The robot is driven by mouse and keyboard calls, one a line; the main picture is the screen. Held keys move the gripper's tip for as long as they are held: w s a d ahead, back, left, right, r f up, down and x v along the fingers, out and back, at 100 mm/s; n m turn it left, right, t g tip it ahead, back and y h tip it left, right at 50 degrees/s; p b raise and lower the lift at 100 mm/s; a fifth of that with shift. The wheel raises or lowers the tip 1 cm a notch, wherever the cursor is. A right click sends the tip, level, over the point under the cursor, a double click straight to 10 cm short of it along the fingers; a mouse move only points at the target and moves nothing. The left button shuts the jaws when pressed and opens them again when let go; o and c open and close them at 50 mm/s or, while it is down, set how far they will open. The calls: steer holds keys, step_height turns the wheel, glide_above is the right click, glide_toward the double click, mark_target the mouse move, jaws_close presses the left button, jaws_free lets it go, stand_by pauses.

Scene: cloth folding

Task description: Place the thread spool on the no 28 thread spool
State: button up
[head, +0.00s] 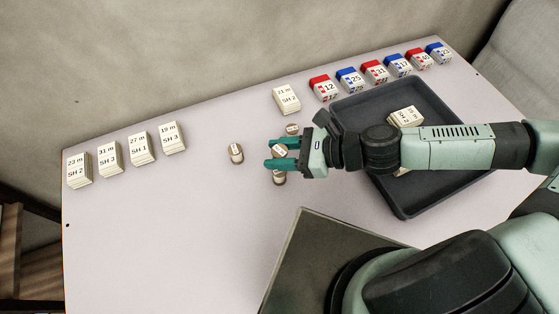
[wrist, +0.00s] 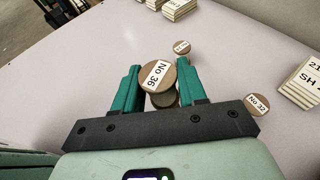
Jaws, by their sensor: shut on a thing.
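My gripper (head: 270,153) is shut on a thread spool (head: 280,151) between its two green fingers. In the wrist view the gripper (wrist: 158,68) holds this spool with its "No 36" label (wrist: 158,76) facing the camera. Another spool (head: 279,178) shows below the held one in the head view. In the wrist view this lower spool (wrist: 165,99) is partly covered by the held one, and its label is hidden. I cannot tell whether the two touch. No label reading "No 28" is legible.
A "No 32" spool (wrist: 258,105) stands close by, also in the head view (head: 292,129). Another spool (head: 236,153) stands left of the fingers. Card stacks (head: 142,148) line the left and back. A dark tray (head: 405,210) lies under my arm. The table's front left is clear.

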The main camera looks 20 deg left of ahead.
steer(key=shift+f, duration=2)
steer(key=shift+f, duration=0.1)
steer(key=o, duration=1)
steer(key=shift+o, duration=0.2)
steer(key=v, duration=1.2)
steer(key=shift+r, duration=0.25)
